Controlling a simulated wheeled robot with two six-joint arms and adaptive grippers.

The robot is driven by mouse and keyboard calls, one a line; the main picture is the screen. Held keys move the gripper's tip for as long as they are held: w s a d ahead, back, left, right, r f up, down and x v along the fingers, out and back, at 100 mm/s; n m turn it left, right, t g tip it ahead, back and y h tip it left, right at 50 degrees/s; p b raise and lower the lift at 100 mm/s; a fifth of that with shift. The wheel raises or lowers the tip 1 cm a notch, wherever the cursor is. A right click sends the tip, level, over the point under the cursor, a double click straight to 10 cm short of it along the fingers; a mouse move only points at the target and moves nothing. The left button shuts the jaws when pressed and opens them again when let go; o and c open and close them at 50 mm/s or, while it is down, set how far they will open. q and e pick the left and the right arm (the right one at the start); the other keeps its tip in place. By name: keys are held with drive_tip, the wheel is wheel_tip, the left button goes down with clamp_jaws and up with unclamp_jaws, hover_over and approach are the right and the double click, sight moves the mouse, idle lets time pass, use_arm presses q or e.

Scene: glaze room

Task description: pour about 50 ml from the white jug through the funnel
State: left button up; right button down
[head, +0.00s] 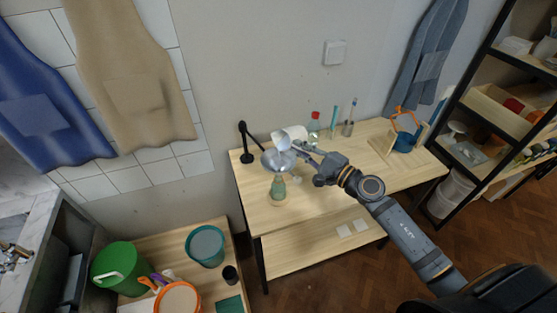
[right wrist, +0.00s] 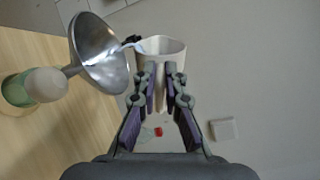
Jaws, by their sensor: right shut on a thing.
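The white jug (head: 282,139) is tilted towards the silver funnel (head: 278,160) at the left part of the workbench. My right gripper (head: 303,148) is shut on the jug, beside the funnel. In the right wrist view the jug (right wrist: 163,49) is between the fingertips (right wrist: 160,72), its mouth close to the wide rim of the funnel (right wrist: 100,52). A pale bluish streak runs from the jug's lip to the funnel. The funnel stands over a greenish bottle (head: 277,189) on the bench. The liquid level inside is not readable. My left gripper is out of view.
A black stand (head: 246,146) is behind the funnel. A red-capped bottle (head: 314,126) and a jar with a brush (head: 348,128) stand along the wall. A blue container (head: 405,136) is at the right.

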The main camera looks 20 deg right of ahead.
drive_tip(key=shift+f+n, duration=0.1)
drive_tip(key=shift+n, duration=0.2)
idle(0.7)
drive_tip(key=shift+s+a+n+b, duration=0.1)
drive_tip(key=shift+s+n+b, duration=0.05)
drive_tip(key=shift+n+b, duration=0.2)
drive_tip(key=shift+w+d, duration=0.25)
idle(0.4)
drive_tip(key=shift+s+a+n+b, duration=0.1)
drive_tip(key=shift+s+n+b, duration=0.05)
drive_tip(key=shift+n+b, duration=0.35)
idle(0.5)
drive_tip(key=shift+n+b, duration=0.35)
drive_tip(key=shift+b, duration=0.05)
idle(0.4)
